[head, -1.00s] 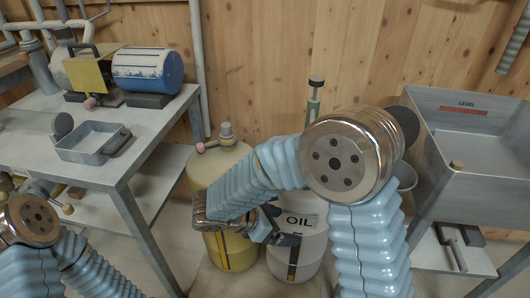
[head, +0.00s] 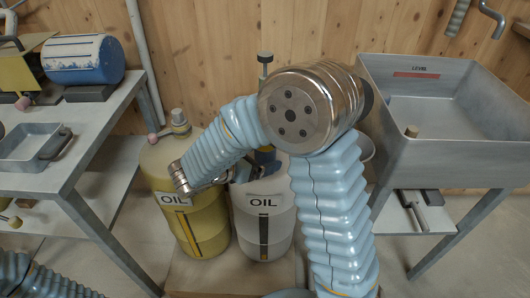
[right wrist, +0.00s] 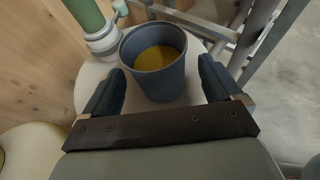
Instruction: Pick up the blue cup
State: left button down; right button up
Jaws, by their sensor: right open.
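The blue cup (right wrist: 153,84) shows in the right wrist view, upright on the pale top of the white oil drum (right wrist: 92,97), with yellow liquid inside. My right gripper (right wrist: 160,66) is open, one dark finger on each side of the cup. Small gaps seem to show between fingers and cup; contact is hard to judge. In the head view my right gripper (head: 240,174) is at the top of the white drum (head: 262,222), partly hidden by my arm, and the cup is hard to make out there. Only my left arm's sleeve shows at lower left.
A yellow oil drum (head: 190,222) stands left of the white one. A green post (right wrist: 86,14) rises close behind the cup. A steel hopper (head: 445,150) on a stand is at right. A workbench (head: 75,165) with a tray (head: 28,148) and a blue motor (head: 84,60) is at left.

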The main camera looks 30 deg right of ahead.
jog(key=shift+x, duration=1.25)
jog(key=c, duration=1.1)
jog(key=shift+w+a+r, duration=0.1)
jog(key=shift+r, duration=0.45)
jog(key=shift+a+r, duration=0.25)
jog(key=shift+r, duration=0.35)
jog(key=shift+a+r, duration=0.25)
jog(key=shift+r, duration=0.3)
jog(key=s+a, duration=0.1)
jog(key=a, duration=0.4)
jog(key=s+a, duration=0.2)
jog(key=a, duration=0.4)
jog(key=s+a+b, duration=0.1)
jog(key=a, duration=0.4)
jog(key=shift+s+a, duration=0.2)
jog(key=shift+s, duration=0.1)
